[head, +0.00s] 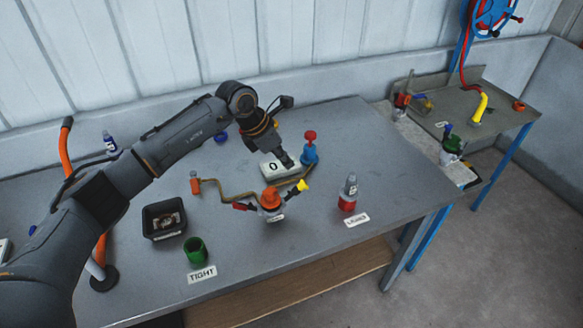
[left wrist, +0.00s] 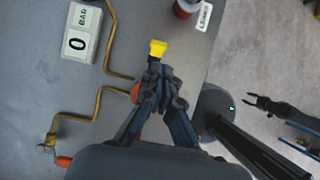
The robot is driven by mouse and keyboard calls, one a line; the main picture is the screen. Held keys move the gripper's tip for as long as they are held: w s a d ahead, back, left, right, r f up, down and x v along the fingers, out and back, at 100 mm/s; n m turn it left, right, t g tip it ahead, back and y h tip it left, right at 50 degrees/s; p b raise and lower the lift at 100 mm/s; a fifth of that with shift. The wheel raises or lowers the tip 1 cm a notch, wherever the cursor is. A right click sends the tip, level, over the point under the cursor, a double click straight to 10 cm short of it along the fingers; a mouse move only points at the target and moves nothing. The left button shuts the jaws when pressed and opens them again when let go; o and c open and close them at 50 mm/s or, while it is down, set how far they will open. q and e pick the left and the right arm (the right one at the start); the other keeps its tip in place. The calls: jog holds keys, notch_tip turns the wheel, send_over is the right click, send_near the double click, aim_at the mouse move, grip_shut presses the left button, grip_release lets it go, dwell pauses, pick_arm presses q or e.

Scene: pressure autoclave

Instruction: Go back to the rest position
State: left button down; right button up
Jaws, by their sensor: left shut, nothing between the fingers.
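My left gripper (head: 288,161) is shut and empty, pointing down over the table beside the white gauge block reading 0 (head: 279,168). In the left wrist view its fingertips (left wrist: 163,72) are together, near the yellow-handled valve end (left wrist: 157,49), with nothing between them. The orange-topped autoclave piece (head: 271,198), with red and yellow handles, stands on the table in front of the gripper, joined to a brass pipe (head: 236,196). My right gripper (left wrist: 266,104) shows small at the right of the left wrist view, its fingers apart, over the floor; it is not in the head view.
A blue valve with red knob (head: 310,150) stands right of the left gripper.

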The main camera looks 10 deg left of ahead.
pick_arm(q)
jog(key=shift+w+a+r, duration=0.1)
jog(key=shift+a+r, duration=0.1)
jog(key=shift+r, duration=0.05)
dwell(0.3)
